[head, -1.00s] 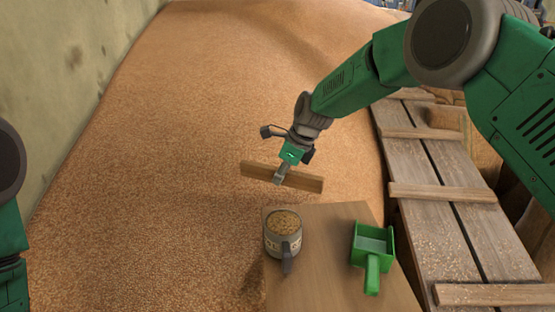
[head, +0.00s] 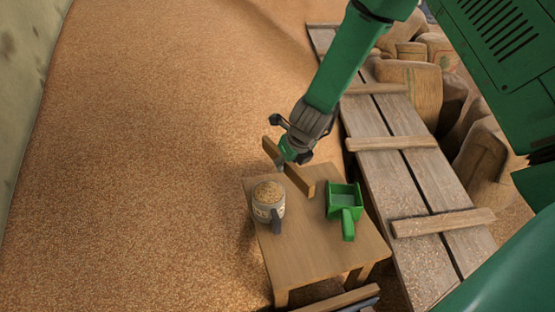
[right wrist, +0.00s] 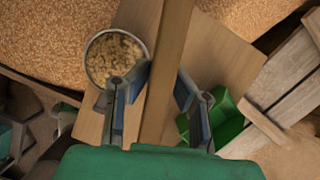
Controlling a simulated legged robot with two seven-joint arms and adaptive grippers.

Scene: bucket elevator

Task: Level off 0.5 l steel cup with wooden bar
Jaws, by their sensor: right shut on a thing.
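The steel cup (head: 266,211) stands upright on the left part of a small wooden table (head: 310,245), filled with grain that mounds at the rim. Its dark handle faces the front. The cup also shows from above in the right wrist view (right wrist: 90,65), left of the bar. My right gripper (head: 286,163) is shut on the wooden bar (head: 301,184) and holds it just behind and right of the cup, apart from it. In the right wrist view the bar (right wrist: 171,35) runs between the two fingers. My left gripper is out of view.
A green scoop (head: 345,205) lies on the table right of the cup. A plank walkway (head: 400,165) with cross slats runs along the right, with sacks (head: 410,88) beyond it. Loose grain (head: 150,180) surrounds the table, and a wall (head: 25,70) stands at left.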

